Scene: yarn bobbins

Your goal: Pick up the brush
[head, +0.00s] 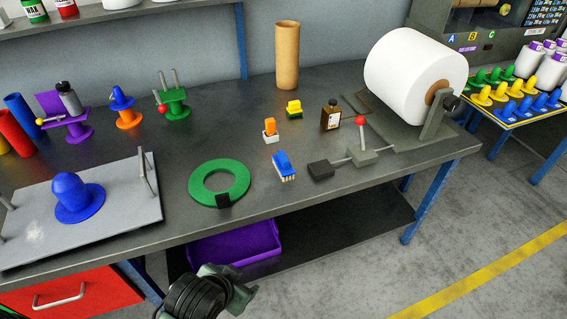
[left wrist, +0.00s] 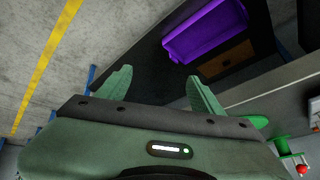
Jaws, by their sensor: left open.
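A small brush (head: 284,166) with a blue top and pale bristles sits on the dark workbench (head: 330,205), near its front edge in the head view. My left gripper (head: 232,278) is at the bottom of the head view, below and in front of the bench edge, well apart from the brush. In the left wrist view my left gripper (left wrist: 160,84) has its two green fingers spread with nothing between them. The brush cannot be made out in the left wrist view. My right gripper is in neither view.
A green ring (head: 203,191) lies left of the brush. Behind are an orange-and-white item (head: 270,130), a yellow-green item (head: 293,108) and a brown bottle (head: 331,115). A purple tray (head: 235,243) sits below the bench.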

